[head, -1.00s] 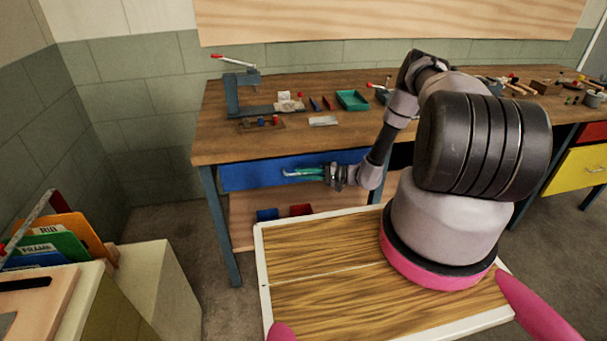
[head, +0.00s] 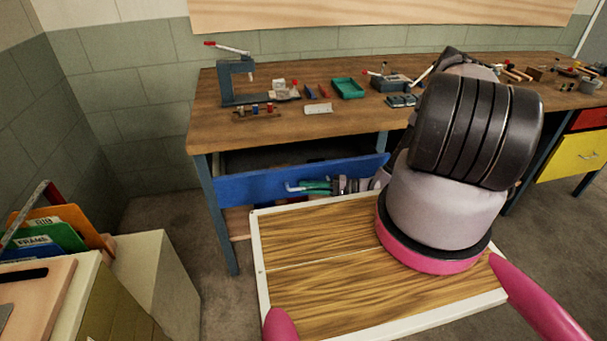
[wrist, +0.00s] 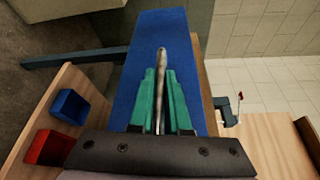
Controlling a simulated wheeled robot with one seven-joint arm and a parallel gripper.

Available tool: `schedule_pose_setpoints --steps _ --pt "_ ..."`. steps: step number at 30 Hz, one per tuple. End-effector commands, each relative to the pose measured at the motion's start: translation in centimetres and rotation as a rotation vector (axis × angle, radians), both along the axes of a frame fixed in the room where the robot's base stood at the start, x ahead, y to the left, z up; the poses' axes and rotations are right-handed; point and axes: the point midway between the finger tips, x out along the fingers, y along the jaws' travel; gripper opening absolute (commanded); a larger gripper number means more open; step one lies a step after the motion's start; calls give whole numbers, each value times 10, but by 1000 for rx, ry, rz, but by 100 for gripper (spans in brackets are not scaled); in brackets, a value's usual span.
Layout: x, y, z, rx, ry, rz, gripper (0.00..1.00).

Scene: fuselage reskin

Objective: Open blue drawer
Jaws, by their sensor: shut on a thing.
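The blue drawer (head: 250,187) sits under the left part of the wooden workbench and stands partly pulled out, with a dark gap showing above its front. Its blue front also fills the middle of the wrist view (wrist: 146,45). A silver bar handle (wrist: 162,62) runs along the front. My gripper (head: 306,187), with green fingers, is at the drawer front. In the wrist view my gripper (wrist: 163,105) has one green finger on each side of the handle and is shut on it. The part of the handle between the fingers is partly hidden.
The workbench top (head: 270,130) holds a press, a green tray (head: 348,88) and small parts. A wood-topped surface with a white rim (head: 258,258) lies in front of the drawer. A cabinet with folders (head: 55,235) stands at left. A yellow drawer (head: 575,155) is at right.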

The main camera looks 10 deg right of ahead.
Motion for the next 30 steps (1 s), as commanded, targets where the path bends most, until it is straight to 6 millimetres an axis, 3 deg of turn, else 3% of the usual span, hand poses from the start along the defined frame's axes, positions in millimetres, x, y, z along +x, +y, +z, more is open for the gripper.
schedule_pose_setpoints --steps 6,12,18,30 --pt "-49 -1 0 3 5 -6 0" --pt "-79 -1 0 0 2 -3 0" --pt "-93 -1 0 -1 0 -2 0" --pt "-95 -1 -1 -3 0 -2 0"
